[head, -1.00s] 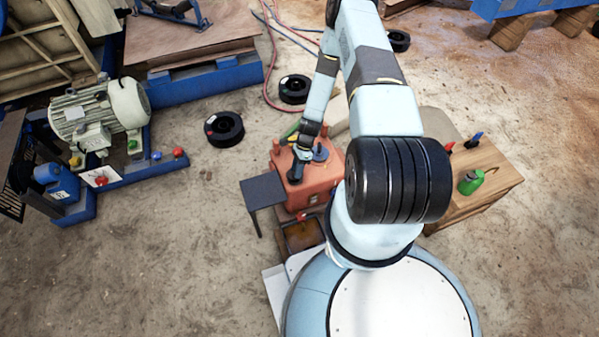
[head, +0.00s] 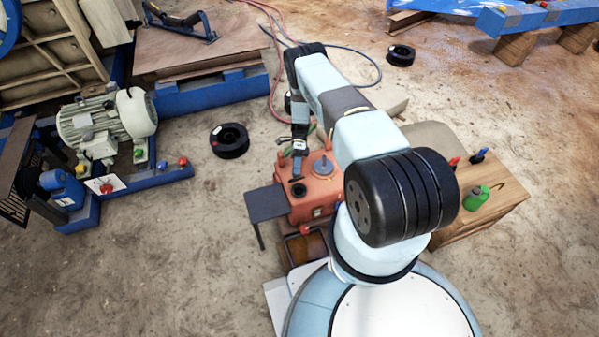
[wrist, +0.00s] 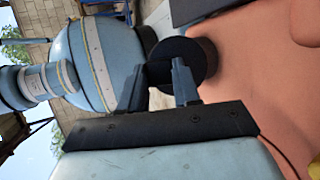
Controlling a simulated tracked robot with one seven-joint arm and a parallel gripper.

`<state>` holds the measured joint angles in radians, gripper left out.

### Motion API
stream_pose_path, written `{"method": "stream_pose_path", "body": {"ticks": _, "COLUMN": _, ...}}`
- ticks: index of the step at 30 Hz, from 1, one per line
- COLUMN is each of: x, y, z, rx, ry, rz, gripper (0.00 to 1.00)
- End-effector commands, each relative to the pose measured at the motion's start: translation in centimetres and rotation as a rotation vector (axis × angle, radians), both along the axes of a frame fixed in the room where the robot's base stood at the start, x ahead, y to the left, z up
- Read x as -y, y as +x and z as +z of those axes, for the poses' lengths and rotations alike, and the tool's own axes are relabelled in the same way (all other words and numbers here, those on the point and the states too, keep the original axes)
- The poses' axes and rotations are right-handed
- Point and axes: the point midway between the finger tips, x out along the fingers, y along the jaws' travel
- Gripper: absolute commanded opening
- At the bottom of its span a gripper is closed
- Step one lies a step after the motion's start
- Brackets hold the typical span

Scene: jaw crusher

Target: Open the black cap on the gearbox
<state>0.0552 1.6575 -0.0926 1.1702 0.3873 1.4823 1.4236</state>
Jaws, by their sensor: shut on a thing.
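The gearbox (head: 322,188) is an orange-red housing in the middle of the head view. It fills the right of the wrist view (wrist: 255,90). My gripper (head: 297,174) is over its left part. In the wrist view my gripper (wrist: 170,82) is shut on the black cap (wrist: 192,58), a dark round disc at the fingertips. The cap looks clear of the housing, though the gap is hard to judge. A dark round spot (head: 299,190) shows on the gearbox top, near the fingertips. The cap is not clearly visible in the head view.
A dark side plate (head: 267,203) stands left of the gearbox. A wooden table (head: 494,197) with a green bottle (head: 478,198) is at right. A motor (head: 108,120) stands at left. A black ring (head: 229,139) lies on open floor behind.

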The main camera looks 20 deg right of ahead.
Motion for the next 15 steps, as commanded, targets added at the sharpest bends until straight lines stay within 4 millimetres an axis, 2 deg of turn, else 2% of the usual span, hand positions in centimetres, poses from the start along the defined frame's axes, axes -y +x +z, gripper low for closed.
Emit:
{"method": "stream_pose_path", "body": {"ticks": 1, "x": -0.7, "y": 0.3, "z": -0.4, "rx": -0.027, "ry": 0.008, "rz": -0.001, "gripper": 0.0}}
{"method": "stream_pose_path", "body": {"ticks": 15, "x": -0.7, "y": 1.4, "z": -0.7, "rx": -0.229, "ry": 0.009, "rz": -0.004, "gripper": 0.0}}
